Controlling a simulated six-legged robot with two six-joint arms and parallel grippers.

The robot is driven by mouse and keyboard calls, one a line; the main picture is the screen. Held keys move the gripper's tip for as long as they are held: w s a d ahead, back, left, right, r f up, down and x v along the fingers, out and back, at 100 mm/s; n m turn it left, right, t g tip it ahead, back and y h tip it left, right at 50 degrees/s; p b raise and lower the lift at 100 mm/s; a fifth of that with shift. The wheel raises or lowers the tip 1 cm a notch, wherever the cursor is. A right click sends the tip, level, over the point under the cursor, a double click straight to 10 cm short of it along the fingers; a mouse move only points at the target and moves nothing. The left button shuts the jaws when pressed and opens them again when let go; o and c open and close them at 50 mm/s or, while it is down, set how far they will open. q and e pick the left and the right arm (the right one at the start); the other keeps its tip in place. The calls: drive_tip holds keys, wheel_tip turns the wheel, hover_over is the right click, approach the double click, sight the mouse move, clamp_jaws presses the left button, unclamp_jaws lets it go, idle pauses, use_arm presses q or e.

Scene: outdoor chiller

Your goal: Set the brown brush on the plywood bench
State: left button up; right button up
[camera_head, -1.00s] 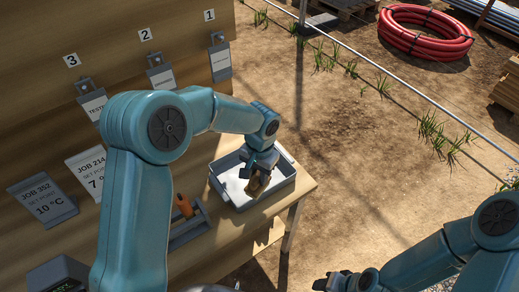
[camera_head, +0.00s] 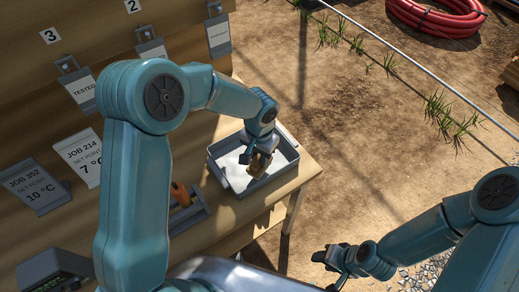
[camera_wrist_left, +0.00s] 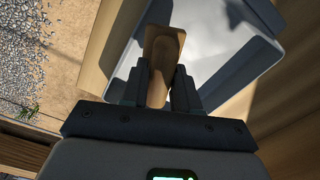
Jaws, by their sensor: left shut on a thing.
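The brown brush (camera_wrist_left: 160,58) is between the fingers of my left gripper (camera_wrist_left: 158,85) in the left wrist view. My left gripper (camera_head: 257,156) is shut on it. In the head view the brush (camera_head: 261,165) shows partly behind the fingers, over the grey tray (camera_head: 228,193). I cannot tell whether the brush touches the tray's floor. The plywood bench (camera_head: 292,183) carries the tray near its right end, with a bare strip along the front. My right gripper (camera_head: 329,269) looks open and empty, low and clear of the bench.
A grey holder (camera_head: 190,219) with an orange-handled tool (camera_head: 181,193) stands left of the tray. A plywood board (camera_head: 95,25) with tags and job cards rises behind the bench. A dark device (camera_head: 55,272) sits at lower left. Bare ground lies to the right.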

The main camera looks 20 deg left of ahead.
use_arm(q)
drive_tip(key=shift+w+a+f+b, duration=0.1)
drive_tip(key=shift+f+b, duration=0.1)
drive_tip(key=shift+f, duration=0.4)
drive_tip(key=shift+w+a+f+b, duration=0.1)
drive_tip(key=shift+f+b, duration=0.05)
drive_tip(key=shift+f, duration=0.5)
drive_tip(key=shift+s+d, duration=0.1)
drive_tip(key=shift+d, duration=0.05)
drive_tip(key=shift+f+b, duration=0.2)
drive_tip(key=shift+b, duration=0.1)
drive_tip(key=o, duration=1)
wheel_tip(320, 180, up, 16)
drive_tip(key=b, duration=0.1)
drive_tip(key=shift+r, duration=0.15)
